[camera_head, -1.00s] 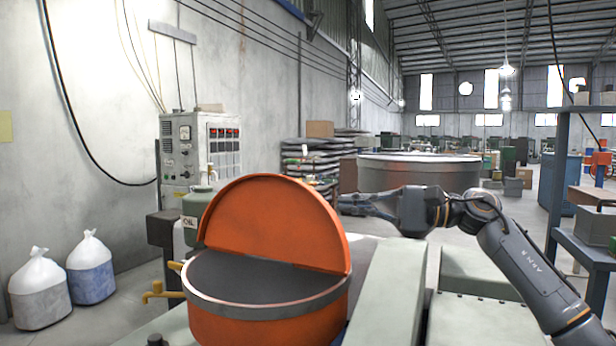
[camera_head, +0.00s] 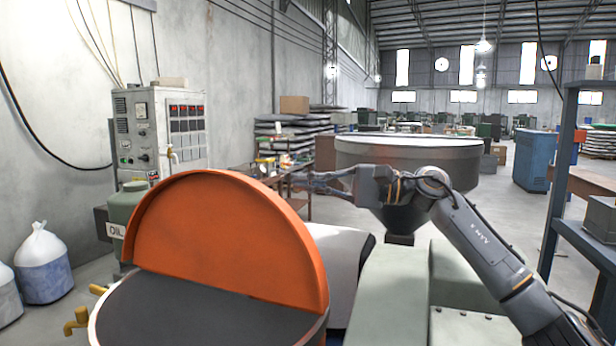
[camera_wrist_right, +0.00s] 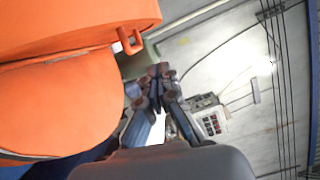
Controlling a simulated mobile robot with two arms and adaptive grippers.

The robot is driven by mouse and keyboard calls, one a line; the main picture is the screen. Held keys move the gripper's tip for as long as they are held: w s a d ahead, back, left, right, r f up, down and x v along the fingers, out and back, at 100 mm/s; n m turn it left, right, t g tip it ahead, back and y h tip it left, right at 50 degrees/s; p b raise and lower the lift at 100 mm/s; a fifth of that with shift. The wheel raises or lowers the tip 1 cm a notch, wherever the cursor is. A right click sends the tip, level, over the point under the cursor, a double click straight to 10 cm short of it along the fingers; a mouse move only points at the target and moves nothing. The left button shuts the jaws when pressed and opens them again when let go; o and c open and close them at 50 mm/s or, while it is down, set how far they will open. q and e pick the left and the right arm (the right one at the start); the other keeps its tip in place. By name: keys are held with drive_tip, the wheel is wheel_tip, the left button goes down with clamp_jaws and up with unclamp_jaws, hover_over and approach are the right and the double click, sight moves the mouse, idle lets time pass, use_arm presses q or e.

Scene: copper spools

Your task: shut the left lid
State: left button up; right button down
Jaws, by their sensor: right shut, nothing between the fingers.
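The orange half-round lid (camera_head: 225,235) stands raised on a round drum with a metal rim (camera_head: 322,324) in the head view. A flat dark grey surface (camera_head: 190,315) lies in front of the lid's straight edge. My right gripper (camera_head: 288,181) points left near the lid's upper right edge; I cannot tell whether it touches. In the right wrist view its fingers (camera_wrist_right: 152,90) are together and empty. They are beside large orange surfaces, with a small orange handle (camera_wrist_right: 131,42) close by. Which orange surface there is the lid is unclear. My left gripper is out of view.
A green oil container (camera_head: 127,207) and a control cabinet (camera_head: 160,130) stand left of and behind the drum. A wide grey vat (camera_head: 405,152) is behind my right arm. White sacks (camera_head: 43,265) stand at the left. A blue-grey shelf rack (camera_head: 562,190) is at the right.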

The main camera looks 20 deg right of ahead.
drive_tip(key=a+p, duration=0.4)
drive_tip(key=a, duration=0.4)
drive_tip(key=shift+w+a+r+p, duration=0.35)
drive_tip(key=shift+w+r, duration=0.05)
drive_tip(key=shift+w, duration=0.05)
drive_tip(key=shift+w, duration=0.1)
